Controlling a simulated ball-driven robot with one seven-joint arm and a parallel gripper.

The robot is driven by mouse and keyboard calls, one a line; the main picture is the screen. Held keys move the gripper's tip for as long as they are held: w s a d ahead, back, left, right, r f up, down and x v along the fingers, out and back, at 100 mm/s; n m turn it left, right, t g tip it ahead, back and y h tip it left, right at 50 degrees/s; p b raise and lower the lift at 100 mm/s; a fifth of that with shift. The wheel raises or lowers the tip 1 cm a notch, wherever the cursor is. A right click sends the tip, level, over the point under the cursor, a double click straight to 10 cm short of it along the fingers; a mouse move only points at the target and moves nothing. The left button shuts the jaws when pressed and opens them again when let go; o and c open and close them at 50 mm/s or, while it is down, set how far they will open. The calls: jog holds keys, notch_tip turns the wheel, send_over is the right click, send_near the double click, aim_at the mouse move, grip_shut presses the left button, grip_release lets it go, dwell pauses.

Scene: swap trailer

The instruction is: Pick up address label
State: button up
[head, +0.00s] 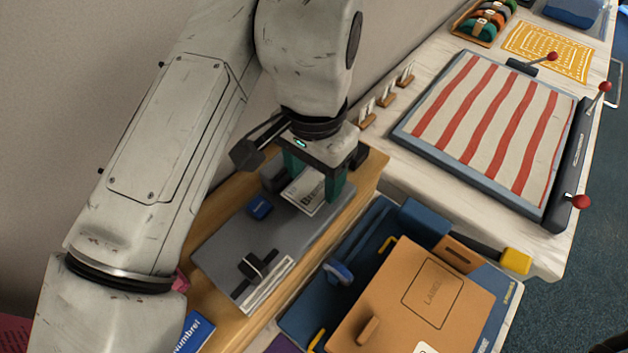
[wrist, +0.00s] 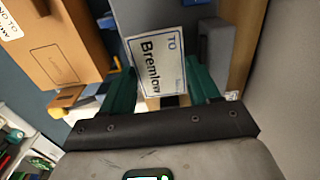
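The address label (head: 307,193) is a white card with dark print. It lies at the upper end of a grey board (head: 222,243) on a wooden ledge. The wrist view shows the label (wrist: 157,62) face on, reading "TO Bremlow". My gripper (head: 315,180) points down over the label with its two green fingers apart, one on each side of it. In the wrist view my gripper (wrist: 161,75) has its fingertips close to the label's side edges. I cannot tell whether they touch it. My fingers hide part of the label's edges in the head view.
A blue tray with an orange-brown box (head: 412,300) stands at right. A red-and-white striped panel (head: 490,125) with red-knobbed levers lies beyond. The wall is close at left.

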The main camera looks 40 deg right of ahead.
jog(key=c, duration=0.3)
jog(key=shift+r, duration=0.15)
